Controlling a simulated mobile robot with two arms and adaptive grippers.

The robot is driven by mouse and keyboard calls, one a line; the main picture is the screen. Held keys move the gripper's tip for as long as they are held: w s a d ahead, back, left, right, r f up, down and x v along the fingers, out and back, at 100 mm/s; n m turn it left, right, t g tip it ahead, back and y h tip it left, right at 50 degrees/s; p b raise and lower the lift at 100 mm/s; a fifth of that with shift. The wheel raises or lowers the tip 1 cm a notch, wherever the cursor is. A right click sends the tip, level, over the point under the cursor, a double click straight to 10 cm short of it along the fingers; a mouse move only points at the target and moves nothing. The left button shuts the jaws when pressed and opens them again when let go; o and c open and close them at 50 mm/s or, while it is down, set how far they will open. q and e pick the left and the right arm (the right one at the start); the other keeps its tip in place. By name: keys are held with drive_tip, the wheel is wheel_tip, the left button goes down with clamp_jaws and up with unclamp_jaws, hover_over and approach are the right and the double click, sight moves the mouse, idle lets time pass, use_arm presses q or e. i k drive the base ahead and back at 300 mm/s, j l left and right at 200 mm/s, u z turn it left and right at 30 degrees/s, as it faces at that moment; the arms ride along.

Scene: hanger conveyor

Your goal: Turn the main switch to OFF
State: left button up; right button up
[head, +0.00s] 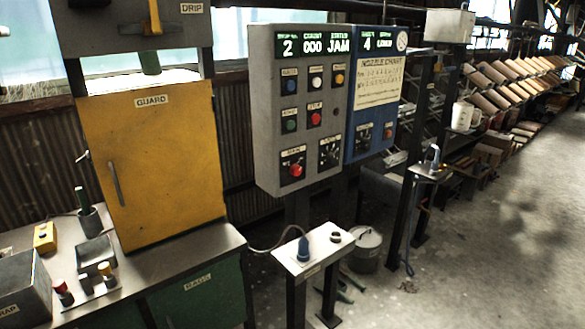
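A grey control panel (268,120) stands in the middle of the head view. Its display reads 2, 000 and JAM. At its lower left is a red knob (295,170) on a dark plate, under a small label that may read MAIN. At its lower right is a black dial (330,152) with markings around it. The labels are too small to read surely, so I cannot tell which is the main switch or its setting. Neither gripper is in view.
A blue panel (372,120) adjoins the grey one. A yellow guard door (160,165) and a cluttered bench (190,252) are at left. A small white stand (313,248) with a blue-handled tool (304,248) stands in front. Open floor lies at right.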

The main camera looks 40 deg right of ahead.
sight(295, 169)
drive_tip(key=z, duration=1.25)
drive_tip(key=i+l+u, duration=0.1)
drive_tip(key=l, duration=0.3)
drive_tip(key=i+l+u, duration=0.1)
drive_tip(key=l, duration=0.3)
